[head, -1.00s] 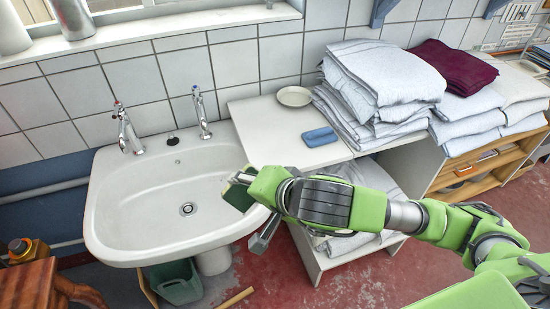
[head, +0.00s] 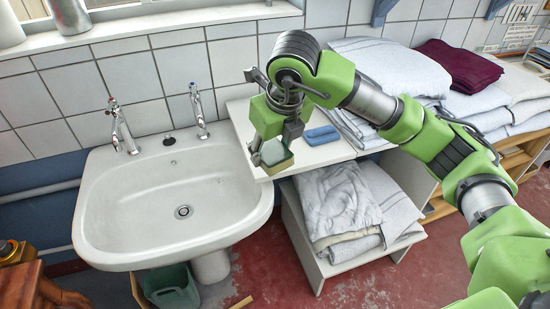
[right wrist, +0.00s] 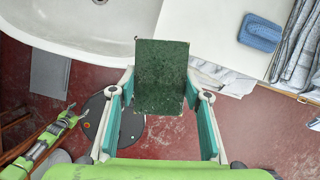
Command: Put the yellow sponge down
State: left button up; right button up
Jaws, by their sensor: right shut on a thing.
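My right gripper (head: 273,152) is shut on the yellow sponge (head: 280,167) and points down. The sponge has a yellow body and a dark green scouring side. In the head view it appears over the front left corner of the white counter (head: 238,113), just right of the sink. In the right wrist view the green side of the sponge (right wrist: 161,75) fills the space between the fingers, with counter and floor behind it. Its height above the counter is hard to tell. My left arm seems to show small at the lower left of the wrist view, its gripper unclear.
A blue sponge (head: 320,136) lies on the counter, right of my gripper. The white sink (head: 120,205) with two taps is at the left. Folded towels (head: 395,68) are stacked at the right, with a dark red cloth (head: 455,65) on top. Counter around the blue sponge is bare.

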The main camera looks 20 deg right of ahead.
jog(key=shift+w+d+r+m+t, duration=0.15)
jog(key=shift+d+r+m, duration=0.25)
jog(key=shift+m, duration=0.3)
jog(key=shift+s+d+r+m+t, duration=0.15)
jog(key=shift+d+r+m, duration=0.1)
jog(key=shift+r+m, duration=0.35)
jog(key=shift+w+f, duration=0.1)
jog(key=shift+f, duration=0.05)
jog(key=w+d+f+b, duration=0.1)
jog(key=w+f, duration=0.2)
jog(key=w, duration=0.1)
jog(key=w+d+f, duration=0.1)
jog(key=w+f, duration=0.2)
jog(key=w, duration=0.1)
jog(key=w+d+f+b, duration=0.1)
jog(key=w+f, duration=0.2)
jog(key=w, duration=0.1)
jog(key=shift+w+d+b, duration=0.2)
jog(key=shift+d+b, duration=0.05)
jog(key=shift+b, duration=0.05)
jog(key=x, duration=0.1)
jog(key=b+x, duration=0.2)
jog(key=shift+s+d+f, duration=0.1)
jog(key=shift+d+f, duration=0.15)
jog(key=shift+f, duration=0.3)
